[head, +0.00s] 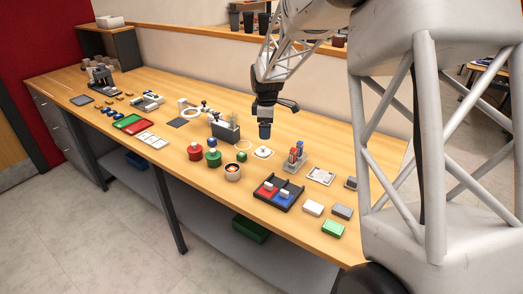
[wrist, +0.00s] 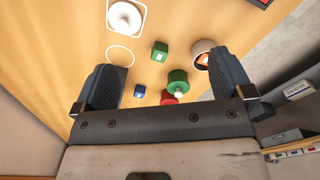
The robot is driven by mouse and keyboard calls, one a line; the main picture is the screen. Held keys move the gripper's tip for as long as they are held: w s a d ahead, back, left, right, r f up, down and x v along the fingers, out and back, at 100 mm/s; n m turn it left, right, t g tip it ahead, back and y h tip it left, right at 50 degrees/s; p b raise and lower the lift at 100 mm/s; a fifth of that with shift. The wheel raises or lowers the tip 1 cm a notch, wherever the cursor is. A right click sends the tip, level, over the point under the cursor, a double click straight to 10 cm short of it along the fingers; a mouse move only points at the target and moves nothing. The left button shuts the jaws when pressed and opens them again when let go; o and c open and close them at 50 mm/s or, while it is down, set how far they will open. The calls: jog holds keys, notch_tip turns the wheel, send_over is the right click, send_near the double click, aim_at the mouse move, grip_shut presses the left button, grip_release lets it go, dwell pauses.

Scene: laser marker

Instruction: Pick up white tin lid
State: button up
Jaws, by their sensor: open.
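A white round piece with a small knob, probably the white tin lid, lies on a thin whitish square on the wooden table (head: 330,150). This lid (head: 263,152) is just below and in front of my gripper (head: 265,132) in the head view.
A grey planter (head: 226,130) and a black divided tray (head: 277,192) also stand nearby.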

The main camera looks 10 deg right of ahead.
aim_at(262, 147)
jog(key=w+f+n, duration=0.1)
jog(key=w+f, duration=0.2)
jog(key=w, duration=0.1)
jog(key=w+f+n, duration=0.2)
jog(key=w+f, duration=0.2)
jog(key=shift+a+f, duration=0.15)
jog(key=shift+f, duration=0.15)
jog(key=shift+f, duration=1.3)
jog(key=shift+s+f, duration=0.1)
jog(key=shift+f, duration=2.5)
jog(key=c, duration=1)
